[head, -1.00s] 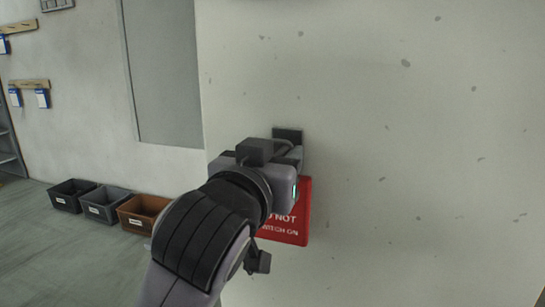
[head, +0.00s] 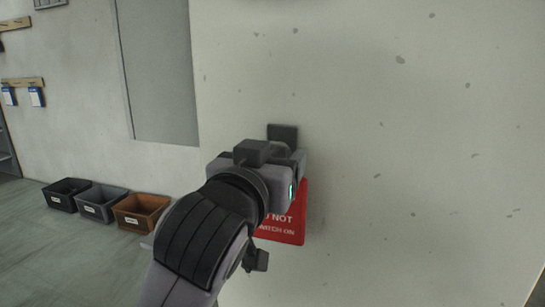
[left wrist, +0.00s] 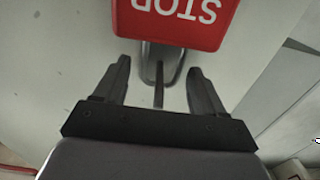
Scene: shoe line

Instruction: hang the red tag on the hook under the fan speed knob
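The red tag (head: 282,225) hangs against the pale wall, partly behind my left gripper; the words "NOT" and "SWITCH ON" show in the head view. In the left wrist view the tag (left wrist: 178,22) shows "STOP" upside down. A grey wire loop (left wrist: 182,65) comes from the tag, and a thin dark rod (left wrist: 158,88) shows within the loop. My left gripper (left wrist: 158,75) is open, its fingers on either side of the loop with no clear grip on it. A dark plate (head: 283,132) is on the wall above the gripper. No knob is identifiable. My right gripper is out of view.
Black (head: 67,197), grey (head: 101,206) and brown (head: 140,214) bins stand on the floor at the left. Blue-and-white tags (head: 36,97) hang from a wooden rail (head: 22,82) on the far wall. The wall right of the gripper is bare.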

